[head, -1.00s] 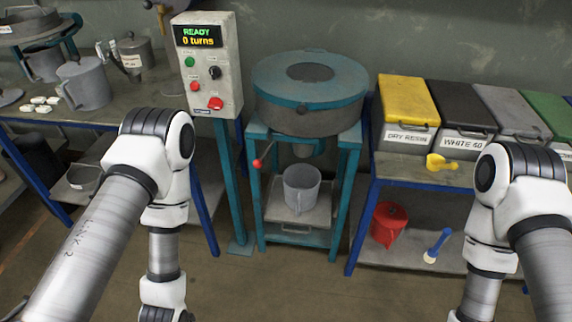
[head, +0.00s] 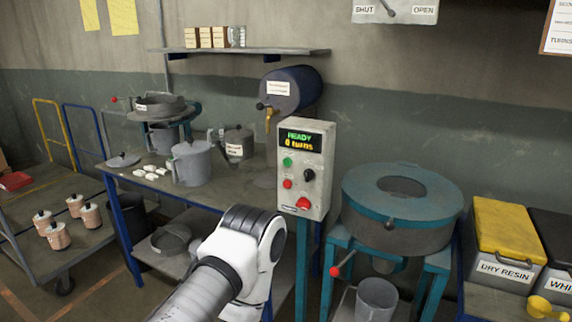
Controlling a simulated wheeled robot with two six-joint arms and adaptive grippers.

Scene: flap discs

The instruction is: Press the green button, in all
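The green button (head: 287,162) is on the left of the grey control box (head: 318,170), just below its display (head: 300,140). The display reads "READY" and "0 turns". A black knob, a red button (head: 287,183) and a larger red switch (head: 303,203) sit on the same panel. My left arm rises from the bottom of the head view, in front of and below the box. Its gripper is out of view, and so is my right gripper. Nothing covers the green button.
A round teal-rimmed mixer (head: 403,208) stands right of the box, with a grey jug (head: 376,300) below it. The bench at left holds a grey pitcher (head: 192,165) and small white pieces. A blue barrel (head: 291,90) with a tap hangs behind the box.

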